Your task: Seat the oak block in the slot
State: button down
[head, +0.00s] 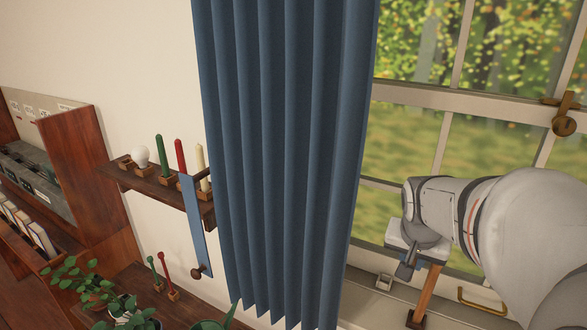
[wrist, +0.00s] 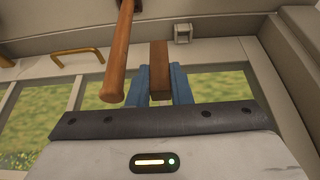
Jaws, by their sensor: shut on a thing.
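My gripper (wrist: 161,84) has blue fingers, shut on a brown wooden block, the oak block (wrist: 159,62), in the wrist view. The block sticks out past the fingertips toward the window sill. In the head view my gripper (head: 418,262) is at the right, in front of the window and above the sill; the block cannot be made out there. A small pale fixture with a dark square opening (head: 384,281) is on the sill, left of my gripper; it also shows in the wrist view (wrist: 182,33), just beyond the block. I cannot tell whether it is the slot.
A wooden handle (wrist: 115,70) stands close beside the block; it also shows in the head view (head: 428,290). A blue curtain (head: 290,150) hangs left of the window. A wall shelf (head: 150,188) holds candles and a bulb.

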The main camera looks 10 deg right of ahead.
jog(key=w+p, duration=0.1)
jog(key=w, duration=0.8)
jog(key=shift+s+d+f+b, duration=0.1)
jog(key=shift+f+b, duration=0.15)
jog(key=shift+f, duration=2.75)
jog(key=shift+d+f+b, duration=0.1)
jog(key=shift+f+b, duration=0.15)
jog(key=shift+f, duration=2.75)
jog(key=shift+f, duration=0.2)
jog(key=c, duration=1.3)
grip_release()
